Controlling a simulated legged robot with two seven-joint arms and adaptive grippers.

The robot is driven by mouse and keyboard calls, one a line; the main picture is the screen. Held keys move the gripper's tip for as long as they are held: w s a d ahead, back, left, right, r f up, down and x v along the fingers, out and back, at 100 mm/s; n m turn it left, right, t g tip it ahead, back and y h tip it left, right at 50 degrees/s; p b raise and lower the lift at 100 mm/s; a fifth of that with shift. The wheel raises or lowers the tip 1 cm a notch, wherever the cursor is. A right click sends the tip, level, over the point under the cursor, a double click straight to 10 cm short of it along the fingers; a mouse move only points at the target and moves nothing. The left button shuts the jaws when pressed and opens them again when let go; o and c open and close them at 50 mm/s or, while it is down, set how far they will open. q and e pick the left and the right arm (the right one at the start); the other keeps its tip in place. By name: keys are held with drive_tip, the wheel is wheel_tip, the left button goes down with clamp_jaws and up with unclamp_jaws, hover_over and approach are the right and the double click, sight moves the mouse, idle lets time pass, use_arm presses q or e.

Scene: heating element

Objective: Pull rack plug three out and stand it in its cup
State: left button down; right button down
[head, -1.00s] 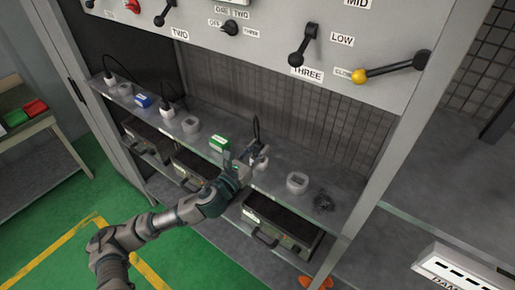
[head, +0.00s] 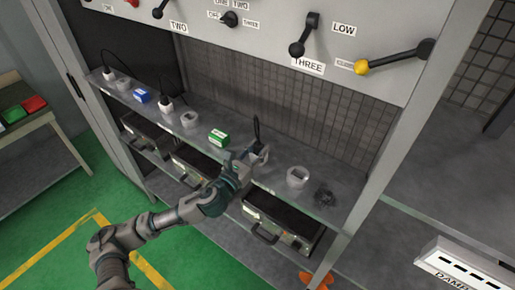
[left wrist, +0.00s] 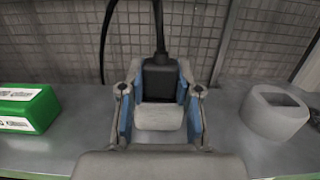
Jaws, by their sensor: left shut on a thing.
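Plug three, a black plug with a cable rising from its top, stands on the rack shelf in the head view (head: 257,147). It also shows in the left wrist view (left wrist: 160,80), upright between the blue-lined fingers. My left gripper (head: 250,157) is shut on it; in the left wrist view the fingers (left wrist: 160,110) flank it on both sides. A pale grey block sits just in front of the black body. Whether the plug is clear of its seat I cannot tell. The empty grey cup (head: 298,177) stands to its right, also in the left wrist view (left wrist: 274,112).
A green box (head: 218,138) stands left of the gripper. A dark coiled heap (head: 325,196) lies right of the empty cup. The panel with levers overhangs the shelf.

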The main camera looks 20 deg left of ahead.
use_arm(q)
drive_tip(key=c, duration=0.7)
unclamp_jaws()
drive_tip(key=v, duration=0.7)
drive_tip(key=shift+s+a+f, duration=0.1)
drive_tip(key=shift+s+a, duration=0.1)
drive_tip(key=shift+d+f, duration=0.1)
